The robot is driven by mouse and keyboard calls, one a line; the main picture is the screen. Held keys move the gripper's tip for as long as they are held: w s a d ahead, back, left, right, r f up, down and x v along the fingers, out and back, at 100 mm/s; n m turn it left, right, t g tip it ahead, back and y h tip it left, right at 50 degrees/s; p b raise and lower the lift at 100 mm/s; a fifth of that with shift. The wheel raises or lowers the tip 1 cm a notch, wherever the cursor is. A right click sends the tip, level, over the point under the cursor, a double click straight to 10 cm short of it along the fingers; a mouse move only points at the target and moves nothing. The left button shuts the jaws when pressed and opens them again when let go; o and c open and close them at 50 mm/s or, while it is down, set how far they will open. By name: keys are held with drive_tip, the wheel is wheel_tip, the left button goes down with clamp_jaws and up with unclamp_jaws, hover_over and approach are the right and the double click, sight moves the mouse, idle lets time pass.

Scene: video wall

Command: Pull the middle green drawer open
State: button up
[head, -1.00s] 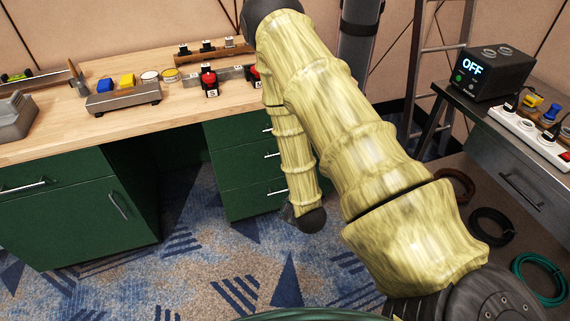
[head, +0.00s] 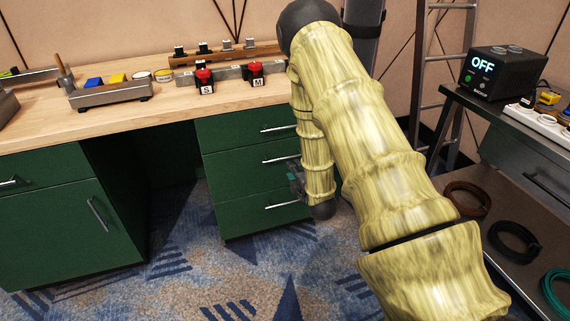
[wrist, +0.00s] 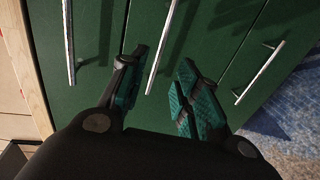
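The middle green drawer (head: 232,173) is in the right-hand cabinet under the workbench. It looks closed, flush with the drawers above and below. Its silver bar handle (head: 280,160) shows in the head view, and the handle is also in the wrist view (wrist: 161,45). My gripper (wrist: 163,62) is open and empty, in front of the drawer fronts. In the wrist view the handle runs between its two fingers, nearer the left one. I cannot tell how far off the handle is in depth. In the head view my arm largely hides my gripper.
The top drawer handle (wrist: 68,40) and bottom drawer handle (wrist: 260,72) lie on either side of the middle one. The wooden benchtop (head: 150,125) overhangs above. Carpeted floor (head: 215,270) in front is clear. A metal cart (head: 540,150) stands at the right.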

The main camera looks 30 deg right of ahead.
sight(285, 158)
drive_tip(key=b+x, duration=0.1)
drive_tip(key=x, duration=0.9)
drive_tip(key=shift+w+b, duration=0.25)
drive_tip(key=shift+b, duration=0.05)
clamp_jaws()
